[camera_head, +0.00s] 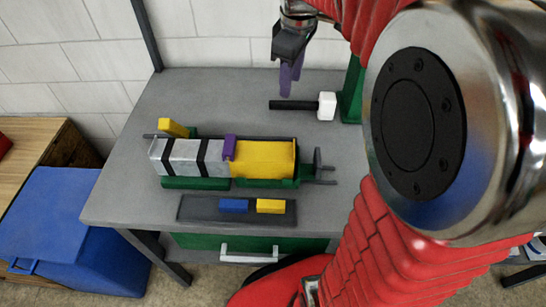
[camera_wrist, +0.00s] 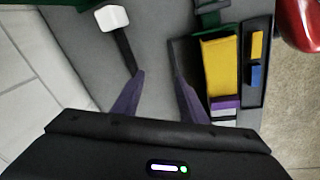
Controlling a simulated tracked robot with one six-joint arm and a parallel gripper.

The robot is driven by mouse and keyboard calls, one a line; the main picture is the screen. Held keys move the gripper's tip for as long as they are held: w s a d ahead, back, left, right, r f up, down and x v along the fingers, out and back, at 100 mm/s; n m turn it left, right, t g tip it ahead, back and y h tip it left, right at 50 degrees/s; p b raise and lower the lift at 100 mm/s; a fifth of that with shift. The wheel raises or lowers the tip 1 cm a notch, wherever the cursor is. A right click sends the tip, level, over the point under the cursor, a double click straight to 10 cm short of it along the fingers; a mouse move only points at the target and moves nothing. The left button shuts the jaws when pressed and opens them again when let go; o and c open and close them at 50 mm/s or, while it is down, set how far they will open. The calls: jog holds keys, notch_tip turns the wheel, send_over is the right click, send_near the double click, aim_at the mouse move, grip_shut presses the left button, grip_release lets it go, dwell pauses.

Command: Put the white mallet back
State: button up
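The white mallet (camera_head: 327,106) lies on the grey table near the back, its black handle pointing left in the head view. In the wrist view the white mallet (camera_wrist: 112,18) is at upper left, its handle running down to beside the left fingertip. My gripper (camera_head: 290,80) hangs above the table near the handle end. In the wrist view my gripper (camera_wrist: 159,76) has its two purple fingers apart, with nothing held between them. Whether the left finger touches the handle is unclear. A green upright (camera_head: 352,90) stands right beside the mallet head, partly hidden by my arm.
A green fixture holds a grey duct piece (camera_head: 182,157) with black bands and a yellow block (camera_head: 262,158), with a purple piece (camera_head: 229,148) between. In front, a dark tray (camera_head: 190,208) holds blue and yellow blocks. A blue bin (camera_head: 55,215) stands left. The back-left tabletop is clear.

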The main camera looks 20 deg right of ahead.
jog(key=s+a+f+m+t, duration=0.1)
jog(key=s+a+m, duration=0.3)
jog(key=s, duration=0.5)
jog(key=s+a+f+m+t, duration=0.2)
jog(key=s+a+m, duration=0.1)
jog(key=s+a, duration=0.5)
jog(key=shift+s+a+f+m+y, duration=0.3)
jog(key=shift+s+f+m, duration=0.1)
jog(key=shift+s, duration=0.15)
dwell(0.3)
